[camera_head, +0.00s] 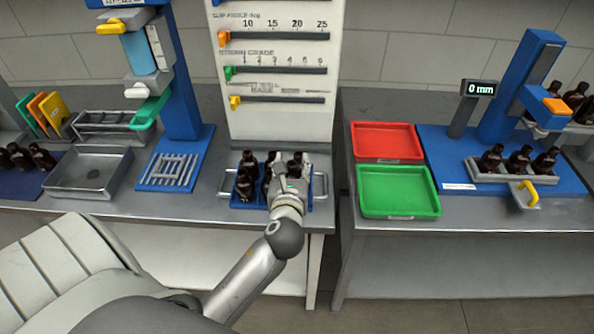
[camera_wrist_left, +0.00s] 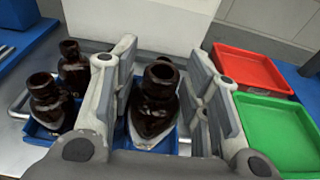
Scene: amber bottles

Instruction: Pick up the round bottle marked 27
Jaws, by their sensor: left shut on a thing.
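Several dark amber bottles stand in a blue tray (camera_head: 231,202) with metal side handles, in front of the white slider panel. My left gripper (camera_head: 290,178) reaches down into the tray's right part in the head view and covers part of the bottles there. In the left wrist view, its two grey fingers (camera_wrist_left: 160,105) stand on either side of one amber bottle (camera_wrist_left: 155,103) with an open neck and a pale label, and are shut on it. Two other bottles (camera_wrist_left: 47,102) (camera_wrist_left: 73,66) stand to its left. I cannot read any number on the bottles. My right gripper is not in view.
A red tray (camera_head: 388,127) and a green tray (camera_head: 398,190) lie empty on the right bench. Farther right, bottles (camera_head: 519,160) stand in a rack at a gauge reading 0 mm. At left are a metal tray (camera_head: 88,190) and a blue stand (camera_head: 190,140).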

